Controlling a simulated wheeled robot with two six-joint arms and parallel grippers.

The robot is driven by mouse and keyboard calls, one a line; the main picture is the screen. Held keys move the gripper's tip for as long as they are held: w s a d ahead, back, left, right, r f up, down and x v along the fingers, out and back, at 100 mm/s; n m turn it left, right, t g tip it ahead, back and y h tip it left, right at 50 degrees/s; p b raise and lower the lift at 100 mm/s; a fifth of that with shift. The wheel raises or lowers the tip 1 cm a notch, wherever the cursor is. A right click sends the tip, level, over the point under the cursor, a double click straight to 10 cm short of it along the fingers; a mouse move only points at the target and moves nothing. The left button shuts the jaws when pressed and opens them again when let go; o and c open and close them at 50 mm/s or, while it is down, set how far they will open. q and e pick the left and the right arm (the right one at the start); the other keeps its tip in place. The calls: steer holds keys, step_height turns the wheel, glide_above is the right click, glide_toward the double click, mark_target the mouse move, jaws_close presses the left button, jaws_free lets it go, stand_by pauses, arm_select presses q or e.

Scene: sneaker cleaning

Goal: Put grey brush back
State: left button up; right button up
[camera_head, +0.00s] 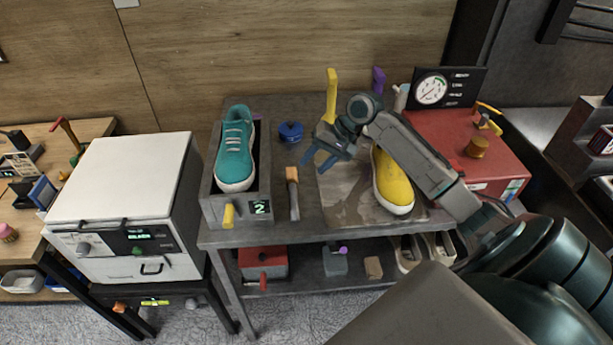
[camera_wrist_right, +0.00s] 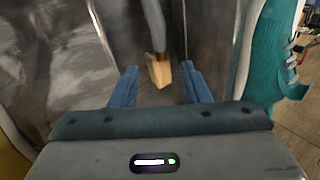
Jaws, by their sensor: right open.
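The grey brush (camera_head: 294,205) lies on the dark table between the shoe box and the wet mat, its tan block end toward the back and its grey part toward the front. My right gripper (camera_head: 314,164) is open and empty, just behind and right of the tan end. In the right wrist view, the brush's tan end (camera_wrist_right: 160,72) appears between the two blue fingers (camera_wrist_right: 158,80), with no visible contact. The grey part runs away toward the top of that view. My left gripper is not in view.
A teal sneaker (camera_head: 235,148) sits in the grey box (camera_head: 207,205) left of the brush. A yellow sneaker (camera_head: 392,185) stands on the mat (camera_head: 340,205), partly behind my right arm. A blue round container (camera_head: 291,131) stands behind the brush; a red case (camera_head: 480,150) is right.

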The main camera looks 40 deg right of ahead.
steer(key=shift+v, duration=1)
